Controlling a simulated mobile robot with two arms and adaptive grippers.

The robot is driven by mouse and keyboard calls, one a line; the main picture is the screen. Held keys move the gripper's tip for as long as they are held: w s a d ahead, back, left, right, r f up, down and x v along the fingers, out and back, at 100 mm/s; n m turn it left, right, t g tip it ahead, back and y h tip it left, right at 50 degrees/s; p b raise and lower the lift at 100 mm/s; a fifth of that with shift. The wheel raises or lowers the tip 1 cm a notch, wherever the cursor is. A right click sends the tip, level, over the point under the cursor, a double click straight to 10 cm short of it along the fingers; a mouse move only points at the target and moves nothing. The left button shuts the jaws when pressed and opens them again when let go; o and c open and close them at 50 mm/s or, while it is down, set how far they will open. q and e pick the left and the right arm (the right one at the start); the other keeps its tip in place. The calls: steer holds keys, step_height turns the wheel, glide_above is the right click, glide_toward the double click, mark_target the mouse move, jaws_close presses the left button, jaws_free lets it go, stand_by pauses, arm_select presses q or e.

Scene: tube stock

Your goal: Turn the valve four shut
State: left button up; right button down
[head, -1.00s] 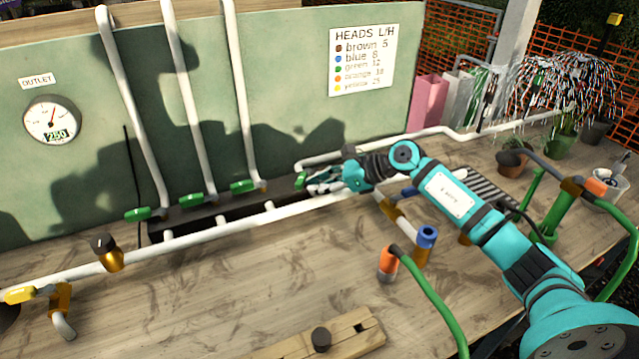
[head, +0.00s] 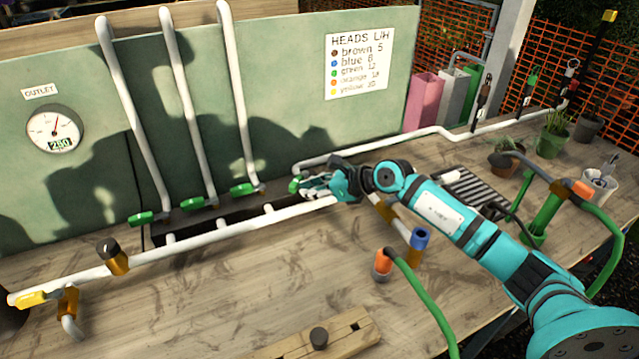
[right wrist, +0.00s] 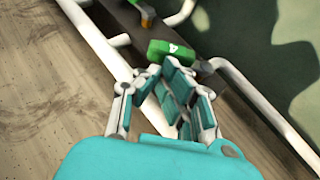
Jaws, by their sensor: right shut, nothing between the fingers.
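Several green valve handles sit in a row along the dark channel at the board's foot. Three are at the left pipes: the first (head: 141,219), second (head: 191,204) and third (head: 243,190). The fourth valve handle (head: 295,186) is at the right end, partly behind my right gripper (head: 312,186). In the right wrist view the fourth handle (right wrist: 170,50) lies just beyond my gripper's fingertips (right wrist: 165,74). Those fingers are shut and empty. I cannot tell whether they touch the handle. My left gripper is not in view.
A white manifold pipe (head: 190,240) runs along the bench. The outlet gauge (head: 55,130) hangs at left.

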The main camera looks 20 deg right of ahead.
mark_target(296, 191)
steer(key=shift+a+r+m+t+h+p, duration=0.3)
steer(key=shift+a+m+h+p, duration=0.05)
steer(key=shift+m+h, duration=0.05)
steer(key=shift+w+a, duration=0.1)
steer(key=shift+a, duration=0.05)
steer(key=shift+w+a+f, duration=0.15)
steer(key=shift+a+f, duration=0.1)
steer(key=shift+a, duration=0.15)
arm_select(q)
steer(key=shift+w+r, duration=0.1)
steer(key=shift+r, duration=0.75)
arm_select(e)
steer(key=shift+w+a, duration=0.35)
steer(key=shift+a, duration=0.15)
steer(key=shift+w+a, duration=0.1)
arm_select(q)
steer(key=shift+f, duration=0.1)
arm_select(e)
steer(key=shift+f, duration=0.1)
